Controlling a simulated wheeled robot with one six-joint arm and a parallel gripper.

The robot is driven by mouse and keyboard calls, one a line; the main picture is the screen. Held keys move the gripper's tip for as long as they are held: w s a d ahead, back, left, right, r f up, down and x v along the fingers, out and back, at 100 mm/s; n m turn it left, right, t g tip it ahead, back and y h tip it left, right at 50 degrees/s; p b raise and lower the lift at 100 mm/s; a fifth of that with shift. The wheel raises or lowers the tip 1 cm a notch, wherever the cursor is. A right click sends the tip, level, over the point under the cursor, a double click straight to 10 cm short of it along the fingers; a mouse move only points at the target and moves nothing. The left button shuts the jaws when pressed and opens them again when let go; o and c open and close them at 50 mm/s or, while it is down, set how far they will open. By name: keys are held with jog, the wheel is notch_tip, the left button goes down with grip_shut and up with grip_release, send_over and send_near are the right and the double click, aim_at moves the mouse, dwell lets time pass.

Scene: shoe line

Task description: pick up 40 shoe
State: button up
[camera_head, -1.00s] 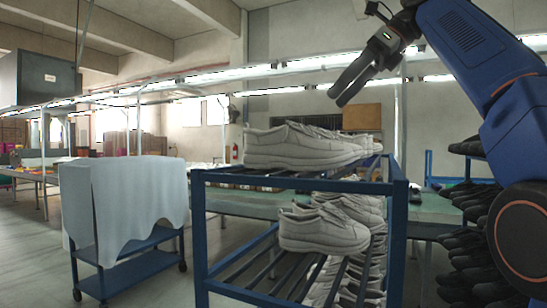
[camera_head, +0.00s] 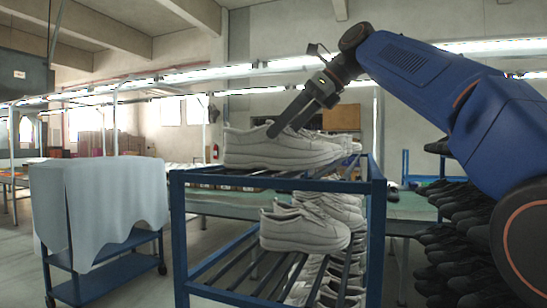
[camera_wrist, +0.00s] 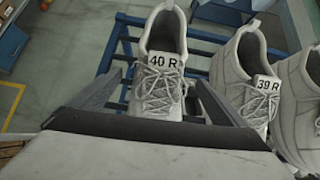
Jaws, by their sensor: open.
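The white shoe marked "40 R" (camera_wrist: 160,75) stands on the rack's top shelf, and in the wrist view it lies between my gripper's two fingers. In the head view this front shoe (camera_head: 270,152) is at the near left end of the top row. My gripper (camera_head: 283,128) is over it, with the fingers pointing down at its opening. In the wrist view my gripper (camera_wrist: 158,95) is open, one finger on each side of the shoe. I cannot tell whether the fingers touch it. The toe is hidden behind the wrist.
A shoe marked "39 R" (camera_wrist: 246,80) stands close on the right, with more white shoes beyond. The blue rack (camera_head: 278,184) holds more white shoes on its lower shelf (camera_head: 305,228). A cloth-covered cart (camera_head: 100,200) stands left. Black shoes (camera_head: 460,230) are at right.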

aim_at(273, 146)
jog(key=shift+d+f+x, duration=0.15)
jog(key=shift+x, duration=1.25)
jog(key=shift+d+f+x, duration=0.15)
jog(key=shift+x, duration=1.25)
jog(key=c, duration=1.4)
jog(key=shift+r, duration=0.1)
